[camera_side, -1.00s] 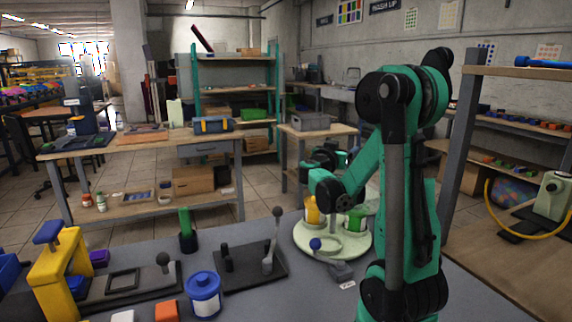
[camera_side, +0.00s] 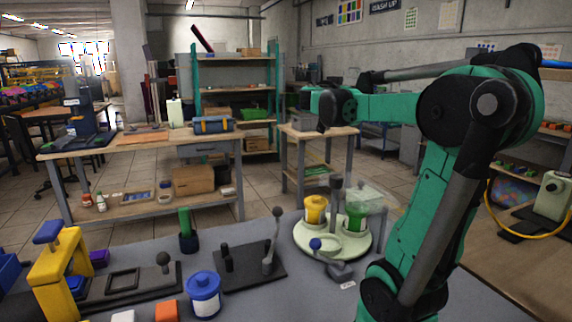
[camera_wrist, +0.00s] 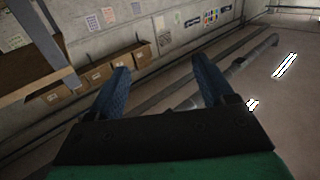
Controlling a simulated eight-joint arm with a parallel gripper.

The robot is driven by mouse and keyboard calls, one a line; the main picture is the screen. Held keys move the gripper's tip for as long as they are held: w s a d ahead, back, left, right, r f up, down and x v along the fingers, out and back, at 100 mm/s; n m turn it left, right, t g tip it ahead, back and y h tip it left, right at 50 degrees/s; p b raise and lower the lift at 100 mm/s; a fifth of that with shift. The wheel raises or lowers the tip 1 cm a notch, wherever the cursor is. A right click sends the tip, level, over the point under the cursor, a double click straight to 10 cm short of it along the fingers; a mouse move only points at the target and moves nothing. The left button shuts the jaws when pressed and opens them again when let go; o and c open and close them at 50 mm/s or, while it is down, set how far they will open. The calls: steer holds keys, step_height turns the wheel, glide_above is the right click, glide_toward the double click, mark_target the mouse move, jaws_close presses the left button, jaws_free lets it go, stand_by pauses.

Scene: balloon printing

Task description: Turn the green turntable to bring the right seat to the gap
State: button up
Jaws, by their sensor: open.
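The turntable (camera_side: 306,240) is a pale green round plate on the grey bench in the side view. A yellow seat piece (camera_side: 314,211) stands at its left and a green one (camera_side: 356,217) at its right, under a clear cover (camera_side: 368,197). A dark post (camera_side: 336,190) rises between them. In the side view my arm's end is raised, clear of the turntable.
Left of the turntable stand a black plate with a grey lever (camera_side: 268,262), a blue lidded jar (camera_side: 204,296), a dark green cylinder (camera_side: 187,236) and a yellow press (camera_side: 60,265). A wooden table (camera_side: 318,131) stands behind, off the bench.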

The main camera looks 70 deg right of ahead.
steer(key=shift+f, duration=0.1)
steer(key=c, duration=0.5)
step_height(320, 180, down, 3)
steer(key=shift+w+r+n+g+y, duration=0.15)
steer(key=shift+n+g+y, duration=0.15)
steer(key=shift+n+y, duration=0.6)
jaws_close()
steer(key=n+y, duration=1.4)
steer(key=n, duration=1)
glide_toward(336, 246)
steer(key=x, duration=0.7)
